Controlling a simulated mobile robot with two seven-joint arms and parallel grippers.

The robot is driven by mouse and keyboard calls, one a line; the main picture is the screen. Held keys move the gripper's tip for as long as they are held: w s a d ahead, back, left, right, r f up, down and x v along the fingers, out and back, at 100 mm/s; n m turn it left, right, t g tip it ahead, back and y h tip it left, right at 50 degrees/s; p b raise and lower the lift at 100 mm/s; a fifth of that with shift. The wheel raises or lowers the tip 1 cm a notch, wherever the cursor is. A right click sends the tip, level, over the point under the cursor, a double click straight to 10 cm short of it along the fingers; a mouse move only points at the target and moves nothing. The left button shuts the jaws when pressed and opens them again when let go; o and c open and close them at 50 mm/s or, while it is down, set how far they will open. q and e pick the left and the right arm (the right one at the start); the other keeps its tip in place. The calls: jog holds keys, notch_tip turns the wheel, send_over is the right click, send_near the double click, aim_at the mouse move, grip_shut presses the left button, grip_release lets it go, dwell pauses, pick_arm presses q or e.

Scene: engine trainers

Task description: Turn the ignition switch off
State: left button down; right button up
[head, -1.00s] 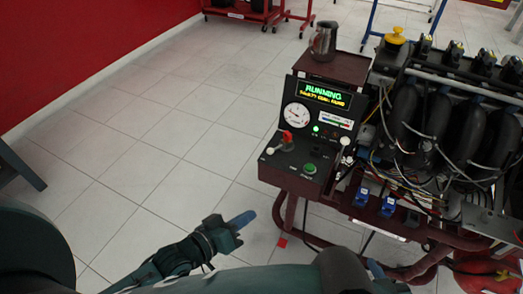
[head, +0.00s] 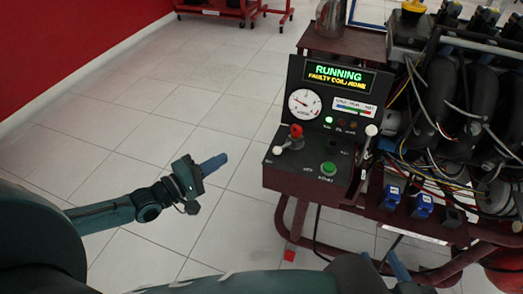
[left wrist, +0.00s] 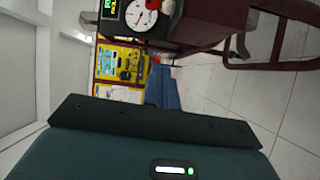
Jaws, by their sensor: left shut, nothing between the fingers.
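The engine trainer's control panel (head: 312,135) stands right of centre in the head view. Its lit display (head: 337,79) reads RUNNING. The lower console carries a red-knobbed lever (head: 296,132) and a green button (head: 328,168). The ignition switch is too small and dark to make out there. My left gripper (head: 214,164) is shut and empty, left of the console and apart from it, over the floor. Its blue fingers (left wrist: 162,88) point toward the panel's gauge (left wrist: 138,14) in the left wrist view.
The engine (head: 450,120) with hoses and wires stands right of the panel. Dark red frame tubes (head: 285,215) run below the console. A metal jug (head: 330,15) stands on top. The tiled floor at left is clear.

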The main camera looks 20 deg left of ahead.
dwell(0.3)
pick_arm(q)
jog(key=b, duration=0.2)
send_near(289, 143)
jog(key=w+a, duration=0.5)
jog(key=d, duration=0.2)
jog(key=s+d+p, duration=0.1)
jog(key=d, duration=0.1)
jog(key=shift+s+f, duration=0.15)
